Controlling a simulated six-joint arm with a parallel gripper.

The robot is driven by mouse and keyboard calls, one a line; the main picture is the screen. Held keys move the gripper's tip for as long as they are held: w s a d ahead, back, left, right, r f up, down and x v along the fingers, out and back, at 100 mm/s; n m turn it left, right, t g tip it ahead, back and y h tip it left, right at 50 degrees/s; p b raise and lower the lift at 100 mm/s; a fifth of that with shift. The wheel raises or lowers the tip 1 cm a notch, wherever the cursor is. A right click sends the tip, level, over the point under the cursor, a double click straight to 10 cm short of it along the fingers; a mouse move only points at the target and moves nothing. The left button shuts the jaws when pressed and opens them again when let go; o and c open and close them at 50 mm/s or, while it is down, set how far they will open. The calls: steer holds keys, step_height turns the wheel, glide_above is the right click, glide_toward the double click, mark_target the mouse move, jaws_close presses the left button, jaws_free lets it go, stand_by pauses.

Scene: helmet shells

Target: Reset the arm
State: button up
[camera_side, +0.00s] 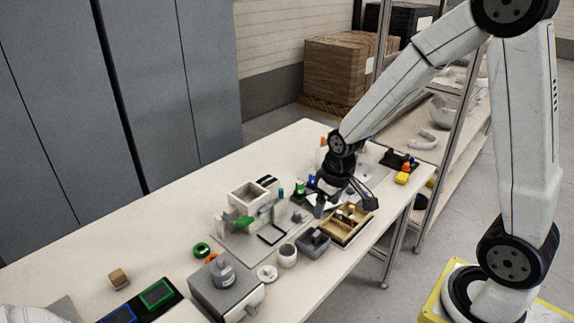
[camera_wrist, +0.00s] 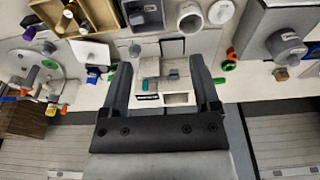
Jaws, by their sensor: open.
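My gripper (camera_side: 345,202) hangs over the far right part of the white table (camera_side: 185,240) in the side view, pointing down beside the wooden tray. In the wrist view my gripper (camera_wrist: 161,68) shows two dark fingers spread wide apart, with nothing held between them. Between and beyond the fingers, below, I see a pale fixture block (camera_wrist: 163,68) with grey parts. Part of the table near the gripper is hidden by my arm in the side view.
A divided wooden tray (camera_side: 331,237), a dark grey bin (camera_side: 314,243), a white cup (camera_side: 287,257) and a grey machine box (camera_side: 208,292) stand along the near edge. A green-framed tray (camera_side: 157,294) lies front left. The table's left middle is mostly clear.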

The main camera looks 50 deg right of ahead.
steer(key=s+a+r, duration=0.1)
steer(key=s+a, duration=0.3)
steer(key=s, duration=0.3)
steer(key=shift+a+r+t, duration=0.25)
steer(key=shift+r+t, duration=0.05)
